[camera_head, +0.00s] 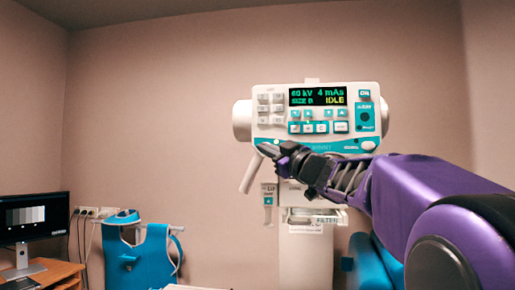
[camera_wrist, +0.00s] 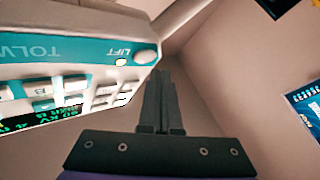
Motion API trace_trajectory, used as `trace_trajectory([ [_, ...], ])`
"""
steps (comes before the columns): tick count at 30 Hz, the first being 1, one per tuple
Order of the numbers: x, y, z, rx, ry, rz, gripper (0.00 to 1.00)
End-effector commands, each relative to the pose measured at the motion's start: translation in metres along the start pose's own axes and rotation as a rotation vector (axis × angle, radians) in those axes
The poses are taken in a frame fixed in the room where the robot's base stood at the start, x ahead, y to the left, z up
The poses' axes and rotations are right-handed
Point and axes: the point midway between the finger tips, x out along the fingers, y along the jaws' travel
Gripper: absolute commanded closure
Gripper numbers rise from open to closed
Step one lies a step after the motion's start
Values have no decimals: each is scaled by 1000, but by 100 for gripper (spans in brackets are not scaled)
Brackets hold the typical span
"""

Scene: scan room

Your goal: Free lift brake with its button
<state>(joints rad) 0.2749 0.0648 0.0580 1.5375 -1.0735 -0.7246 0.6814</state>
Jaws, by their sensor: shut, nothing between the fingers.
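The white control unit (camera_head: 320,104) with teal trim hangs on a column; its display reads 60 kV, 4 mAs and IDLE. In the wrist view its panel (camera_wrist: 60,55) appears upside down at left, with the word LIFT near its right end. Beside that word are a white round button (camera_wrist: 145,57) and a small pale lamp (camera_wrist: 121,62). My gripper (camera_head: 266,149) is shut and empty at the unit's lower left corner. In the wrist view my gripper (camera_wrist: 159,74) points up just below the button; I cannot tell whether they touch. The LIFT button is not clear in the head view.
A pale handle (camera_head: 250,174) slants down below the unit's left end. The column (camera_head: 305,255) stands below. A blue apron (camera_head: 152,257) hangs at lower left, near a desk with a monitor (camera_head: 32,217). The wall left of the unit is clear.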

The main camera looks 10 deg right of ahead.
Motion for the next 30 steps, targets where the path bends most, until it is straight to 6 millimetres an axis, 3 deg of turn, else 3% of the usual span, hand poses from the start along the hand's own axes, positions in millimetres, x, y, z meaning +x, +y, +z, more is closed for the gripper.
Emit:
trace_trajectory([
  [13, -30, -21, -22, -1, 1, 1, 100],
  [30, -32, -23, -23, 0, 0, 0, 100],
])
